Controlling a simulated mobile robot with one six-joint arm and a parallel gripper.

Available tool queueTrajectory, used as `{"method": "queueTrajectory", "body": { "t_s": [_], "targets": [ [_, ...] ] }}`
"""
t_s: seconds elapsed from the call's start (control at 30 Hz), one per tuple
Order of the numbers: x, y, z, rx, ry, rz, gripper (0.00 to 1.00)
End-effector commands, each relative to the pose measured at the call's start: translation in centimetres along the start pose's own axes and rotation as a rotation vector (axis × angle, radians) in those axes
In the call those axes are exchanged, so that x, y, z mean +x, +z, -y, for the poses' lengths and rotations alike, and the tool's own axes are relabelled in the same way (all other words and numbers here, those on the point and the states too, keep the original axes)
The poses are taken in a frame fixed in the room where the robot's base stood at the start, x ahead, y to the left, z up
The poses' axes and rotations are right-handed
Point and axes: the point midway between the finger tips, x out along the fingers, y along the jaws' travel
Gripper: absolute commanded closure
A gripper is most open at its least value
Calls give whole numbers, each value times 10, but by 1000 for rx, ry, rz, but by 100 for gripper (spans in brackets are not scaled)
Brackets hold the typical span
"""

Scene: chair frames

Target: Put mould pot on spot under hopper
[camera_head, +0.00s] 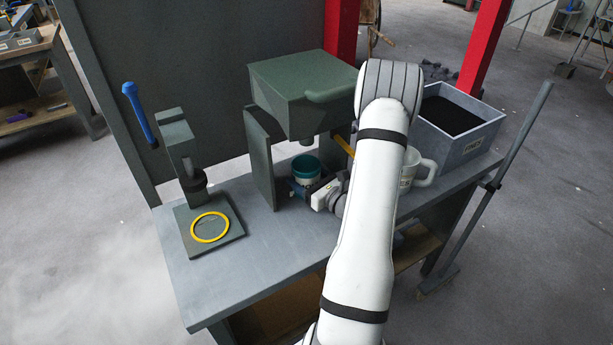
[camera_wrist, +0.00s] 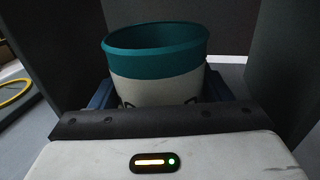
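The mould pot (camera_head: 306,170) has a teal rim and a pale lower body with dark marks. It is upright under the hopper (camera_head: 304,95), a green box with a short spout, between its side panels. In the wrist view the pot (camera_wrist: 158,62) fills the middle, and its inside looks empty as far as I see. My gripper (camera_head: 308,186) reaches in low from the right. Its blue fingers lie close against both sides of the pot and look shut on it. The spot under the pot is hidden, and I cannot tell whether the pot's base touches it.
A press with a blue handle (camera_head: 139,113) and a yellow ring (camera_head: 210,227) on its base stands at the left. The bench (camera_head: 240,277) is clear in front.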

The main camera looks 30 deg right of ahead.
Motion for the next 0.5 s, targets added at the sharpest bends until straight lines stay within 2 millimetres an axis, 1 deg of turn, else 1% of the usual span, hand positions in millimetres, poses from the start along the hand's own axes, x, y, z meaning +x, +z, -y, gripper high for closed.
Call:
{"method": "queueTrajectory", "body": {
  "t_s": [0.03, 0.27, 0.5],
  "targets": [
    [0, 0, 0, 0, 0, 0, 26],
    [0, 0, 0, 0, 0, 0, 8],
    [0, 1, 0, 0, 0, 0, 8]
  ]
}}
